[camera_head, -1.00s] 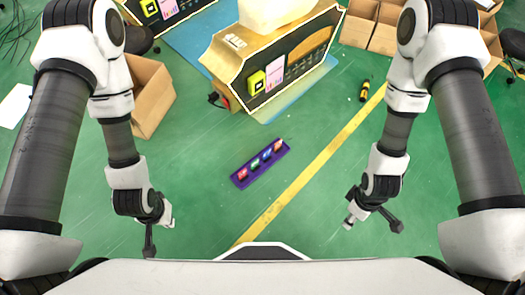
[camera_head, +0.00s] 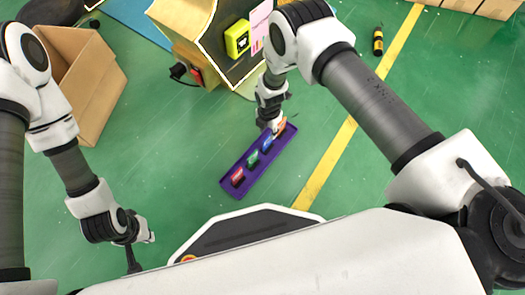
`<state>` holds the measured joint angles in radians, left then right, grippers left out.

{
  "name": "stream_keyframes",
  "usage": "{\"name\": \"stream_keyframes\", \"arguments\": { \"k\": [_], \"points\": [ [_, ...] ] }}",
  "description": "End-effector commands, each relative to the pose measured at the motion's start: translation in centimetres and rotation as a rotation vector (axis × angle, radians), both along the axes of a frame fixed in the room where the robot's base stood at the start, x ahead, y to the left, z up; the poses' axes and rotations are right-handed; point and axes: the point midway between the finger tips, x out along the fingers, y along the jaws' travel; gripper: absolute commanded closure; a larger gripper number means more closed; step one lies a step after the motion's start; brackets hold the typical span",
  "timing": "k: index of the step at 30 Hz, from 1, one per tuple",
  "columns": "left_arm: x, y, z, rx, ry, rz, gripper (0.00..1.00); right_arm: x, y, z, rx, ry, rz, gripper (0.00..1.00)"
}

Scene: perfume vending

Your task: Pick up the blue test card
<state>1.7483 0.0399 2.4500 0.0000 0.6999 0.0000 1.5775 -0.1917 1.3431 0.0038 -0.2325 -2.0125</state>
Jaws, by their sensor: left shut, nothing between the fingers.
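The purple tray (camera_head: 258,173) lies on the floor in the middle of the camera_head view and holds a row of small coloured cards. The blue test card (camera_head: 267,146) stands in the row between the green card (camera_head: 253,159) and the orange card (camera_head: 281,127). My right gripper (camera_head: 275,129) is at the tray's far end, beside the blue and orange cards. Its fingers are small and partly hidden, so I cannot tell whether it touches a card. My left gripper (camera_head: 133,262) is shut and empty, left of the tray and apart from it.
A red card (camera_head: 238,177) stands at the tray's near end. The vending display with a yellow box (camera_head: 237,39) stands behind the tray. An open cardboard box (camera_head: 88,85) is at the left.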

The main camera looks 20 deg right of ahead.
Motion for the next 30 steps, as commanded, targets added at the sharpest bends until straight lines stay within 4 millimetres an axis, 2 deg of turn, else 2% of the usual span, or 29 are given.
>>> {"name": "stream_keyframes", "arguments": {
  "k": [1, 10, 16, 24, 26, 27, 30],
  "points": [
    [0.1, 0.0, -0.9, 0.000, -0.001, 0.000, 1.00, 0.0, 0.0, -1.0, 0.000, 0.000, 0.000, 0.62],
    [0.1, 0.0, -3.2, 0.000, -0.002, 0.000, 1.00, -0.1, 0.1, -4.5, 0.000, 0.001, -0.001, 0.62],
    [0.2, 0.1, -6.3, 0.000, -0.006, 0.006, 1.00, -0.2, 0.3, -8.2, 0.000, 0.001, -0.002, 0.62],
    [0.3, 0.1, -6.1, 0.001, -0.007, 0.007, 1.00, -0.1, 0.3, -8.2, 0.000, 0.001, -0.002, 0.62],
    [0.3, 0.1, -6.1, 0.001, -0.007, 0.007, 1.00, -0.1, 0.3, -8.2, 0.000, 0.001, -0.002, 0.84],
    [0.3, 0.1, -6.1, 0.001, -0.007, 0.007, 1.00, -0.1, 0.3, -8.2, 0.000, 0.001, -0.002, 0.98],
    [0.3, 0.1, -6.1, 0.001, -0.007, 0.007, 1.00, -0.1, 0.3, -8.2, 0.000, 0.001, -0.002, 1.00]
  ]
}}
